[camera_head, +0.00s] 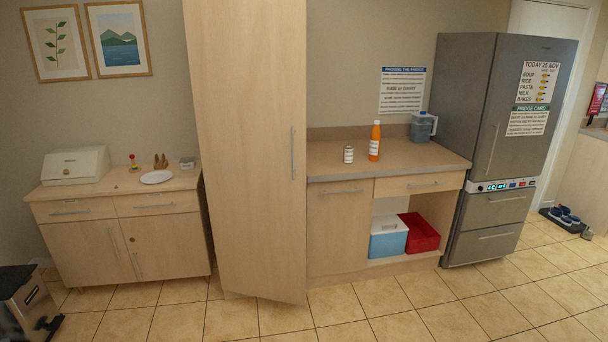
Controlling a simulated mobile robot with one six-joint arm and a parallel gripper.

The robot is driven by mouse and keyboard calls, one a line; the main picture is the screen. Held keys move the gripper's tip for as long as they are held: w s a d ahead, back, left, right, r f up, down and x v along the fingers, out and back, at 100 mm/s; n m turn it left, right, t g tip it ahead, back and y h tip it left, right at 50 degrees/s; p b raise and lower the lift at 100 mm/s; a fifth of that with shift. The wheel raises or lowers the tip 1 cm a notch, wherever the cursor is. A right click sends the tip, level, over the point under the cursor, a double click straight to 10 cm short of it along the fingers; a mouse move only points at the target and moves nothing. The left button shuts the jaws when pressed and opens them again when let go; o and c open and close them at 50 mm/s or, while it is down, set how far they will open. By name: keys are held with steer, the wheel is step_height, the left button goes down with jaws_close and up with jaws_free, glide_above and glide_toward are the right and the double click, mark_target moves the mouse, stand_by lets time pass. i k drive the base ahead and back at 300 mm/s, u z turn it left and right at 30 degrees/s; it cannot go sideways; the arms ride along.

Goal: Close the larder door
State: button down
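The larder is the tall, pale wood cabinet in the middle of the head view, reaching past the top edge. Its door (246,150) is one full-height panel with a long vertical bar handle (292,153) near its right edge. The door's bottom edge slants, and its lower right corner juts forward over the floor tiles, so the door looks ajar with its hinge side at the left. The inside of the larder is hidden behind the panel. My gripper is not in view, and nothing touches the door or handle.
A low sideboard (80,243) with a bread box (76,167) stands left. Right are a counter (430,156) with a sauce bottle (375,141), and a grey fridge (520,110). A grey, dark-topped object (25,305) is cut off lower left. The tiled floor (340,325) before the larder is clear.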

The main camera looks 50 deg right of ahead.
mark_target(247, 58)
steer(key=u, duration=0.05)
steer(key=i, duration=1)
steer(key=z, duration=0.05)
